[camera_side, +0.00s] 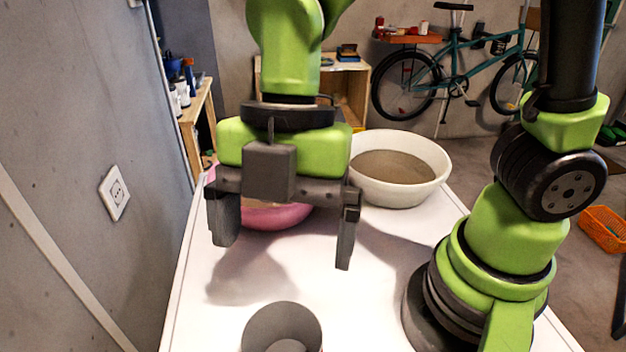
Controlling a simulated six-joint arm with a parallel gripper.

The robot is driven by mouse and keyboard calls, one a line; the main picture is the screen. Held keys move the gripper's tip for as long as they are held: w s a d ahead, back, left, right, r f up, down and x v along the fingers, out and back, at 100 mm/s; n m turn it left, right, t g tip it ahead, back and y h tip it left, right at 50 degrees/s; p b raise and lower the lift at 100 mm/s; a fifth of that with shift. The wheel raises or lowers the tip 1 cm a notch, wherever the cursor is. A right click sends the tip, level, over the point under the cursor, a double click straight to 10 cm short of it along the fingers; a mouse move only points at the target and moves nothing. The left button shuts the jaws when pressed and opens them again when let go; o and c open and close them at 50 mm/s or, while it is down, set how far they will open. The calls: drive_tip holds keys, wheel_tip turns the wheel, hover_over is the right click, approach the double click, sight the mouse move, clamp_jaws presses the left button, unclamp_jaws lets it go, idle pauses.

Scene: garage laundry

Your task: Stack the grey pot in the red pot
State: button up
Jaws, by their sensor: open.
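The grey pot (258,325) stands upright on the white table near the front edge of the picture, its lower part cut off by the frame. It looks empty. A pink-red pot (275,217) stands farther back, mostly hidden behind my gripper. My gripper (285,248) is open and points down, with its fingers wide apart and nothing between them. It appears above the table, in front of the pink-red pot and behind the grey pot in the picture.
A large cream bowl (430,185) stands at the back right of the white table (225,285), close to the pink-red pot. A grey wall with a socket (115,192) runs along the left. The table between the grey pot and the cream bowl is clear.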

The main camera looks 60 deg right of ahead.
drive_tip(key=s+d+r+m+t, duration=0.1)
drive_tip(key=d+r+m+t, duration=0.2)
drive_tip(key=m, duration=0.6)
drive_tip(key=s+d+r+m+t, duration=0.1)
drive_tip(key=d+r+m+t, duration=0.1)
drive_tip(key=d+m, duration=0.5)
drive_tip(key=s+d+r+m+t+h, duration=0.1)
drive_tip(key=d+r+m+t, duration=0.2)
drive_tip(key=m, duration=0.7)
drive_tip(key=shift+d+r+m+t, duration=0.3)
drive_tip(key=shift+d+r+m, duration=0.1)
drive_tip(key=shift+d+r, duration=0.5)
drive_tip(key=shift+s+d+f, duration=0.1)
